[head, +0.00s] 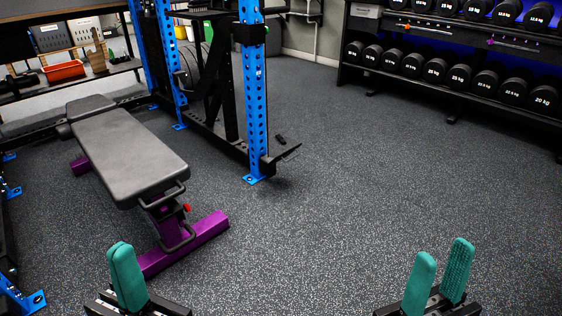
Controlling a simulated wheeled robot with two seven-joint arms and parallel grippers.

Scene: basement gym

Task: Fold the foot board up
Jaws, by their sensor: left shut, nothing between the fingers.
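What looks like the foot board (285,154) is a small dark plate low on the rack, sticking out to the right from the foot of the front blue upright (252,90). It looks lowered, close above the floor, with a short black piece beside it; its hinge is too small to make out. My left gripper (121,250) is at the bottom left, its teal fingers together and empty, in front of the bench. My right gripper (441,255) is at the bottom right, its teal fingers apart with nothing between them. Both are well short of the foot board and apart from it.
A padded bench (125,150) with a purple base (190,243) stands at the left, between my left gripper and the rack. A dumbbell rack (450,110) lines the back right. The speckled floor (350,190) in the middle and right is clear.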

